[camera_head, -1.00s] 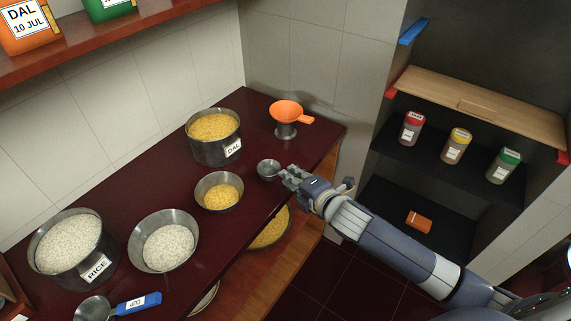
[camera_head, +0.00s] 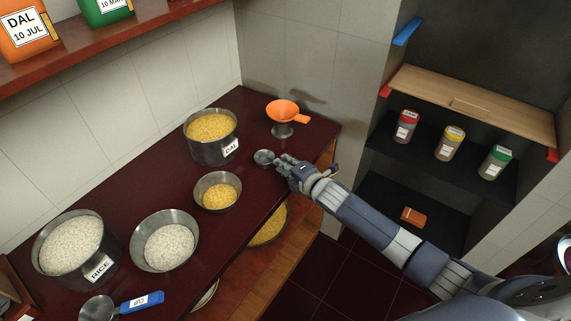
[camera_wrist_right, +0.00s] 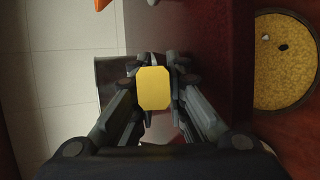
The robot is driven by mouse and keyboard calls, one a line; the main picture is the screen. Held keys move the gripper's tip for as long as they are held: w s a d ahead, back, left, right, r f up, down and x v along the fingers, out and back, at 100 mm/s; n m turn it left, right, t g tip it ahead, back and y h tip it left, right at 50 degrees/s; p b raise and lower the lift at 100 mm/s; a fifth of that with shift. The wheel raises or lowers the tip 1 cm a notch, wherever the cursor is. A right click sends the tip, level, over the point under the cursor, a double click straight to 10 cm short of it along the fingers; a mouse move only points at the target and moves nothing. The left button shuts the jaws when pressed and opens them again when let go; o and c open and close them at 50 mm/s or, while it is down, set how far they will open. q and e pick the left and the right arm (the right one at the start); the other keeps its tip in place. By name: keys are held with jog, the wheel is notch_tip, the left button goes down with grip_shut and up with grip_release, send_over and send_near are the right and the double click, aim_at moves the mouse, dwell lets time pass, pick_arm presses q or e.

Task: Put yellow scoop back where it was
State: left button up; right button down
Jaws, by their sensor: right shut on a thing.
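The yellow scoop shows its metal bowl (camera_head: 264,157) in the head view, over the dark red counter between the dal pot and the orange funnel. In the right wrist view its yellow handle end (camera_wrist_right: 154,88) sits between the fingers. My right gripper (camera_head: 284,164) is shut on the scoop's handle, which the fingers hide in the head view. Whether the bowl touches the counter is hard to tell. The dal pot (camera_head: 198,150) stands to the left of the scoop, and a smaller bowl of dal (camera_head: 217,191) is nearer. My left gripper is not in view.
An orange funnel (camera_head: 283,110) stands behind the scoop near the wall. The rice pot (camera_head: 104,259), a rice bowl (camera_head: 191,226) and a blue-handled cup scoop (camera_head: 139,302) stand left. Spice jars line the right shelf (camera_head: 475,150). Bare counter surrounds the scoop.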

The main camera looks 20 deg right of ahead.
jog(key=shift+f, duration=0.1)
jog(key=c, duration=1.6)
grip_release()
jog(key=shift+s+d, duration=0.1)
jog(key=shift+s, duration=0.05)
jog(key=b+v, duration=0.1)
jog(key=v, duration=1)
jog(key=shift+s+r, duration=0.25)
jog(key=shift+s, duration=0.1)
jog(key=shift+d+f, duration=0.1)
jog(key=shift+d, duration=0.05)
